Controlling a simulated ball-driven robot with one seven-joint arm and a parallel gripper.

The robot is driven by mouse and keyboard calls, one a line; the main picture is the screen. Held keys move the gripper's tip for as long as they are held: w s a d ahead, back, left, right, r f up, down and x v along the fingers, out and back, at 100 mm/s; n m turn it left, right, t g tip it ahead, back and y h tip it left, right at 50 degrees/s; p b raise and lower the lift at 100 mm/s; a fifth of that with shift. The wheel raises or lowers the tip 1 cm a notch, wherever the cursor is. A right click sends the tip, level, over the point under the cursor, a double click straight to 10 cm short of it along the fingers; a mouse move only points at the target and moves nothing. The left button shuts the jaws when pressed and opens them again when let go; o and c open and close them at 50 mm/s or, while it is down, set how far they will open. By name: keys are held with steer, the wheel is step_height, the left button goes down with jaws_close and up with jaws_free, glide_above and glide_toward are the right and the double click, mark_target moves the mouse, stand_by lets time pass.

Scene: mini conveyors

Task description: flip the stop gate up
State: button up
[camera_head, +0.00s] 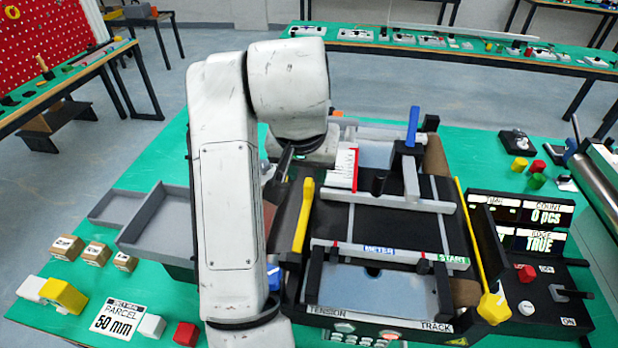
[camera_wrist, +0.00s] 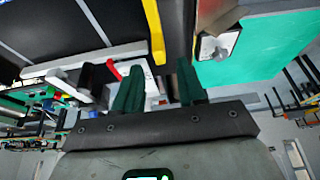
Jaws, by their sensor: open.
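A yellow bar (camera_head: 303,215) stands at the left end of the black conveyor belt (camera_head: 391,231) in the head view. It looks like the stop gate, but I cannot be sure. A yellow bar also shows in the wrist view (camera_wrist: 153,30), just beyond my fingertips. My gripper (camera_wrist: 158,78) is open, with nothing visible held between its two dark green fingers. In the head view my arm hides most of the gripper, which is near the back left corner of the conveyor. I cannot tell whether a finger touches the bar.
A second yellow bar (camera_head: 471,236) runs along the conveyor's right end. Grey trays (camera_head: 160,222) lie left of the conveyor. A display panel (camera_head: 541,226) stands at right.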

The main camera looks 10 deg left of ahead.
mark_target(308, 180)
steer(key=shift+p+x, duration=0.3)
steer(key=shift+x, duration=2)
jaws_close()
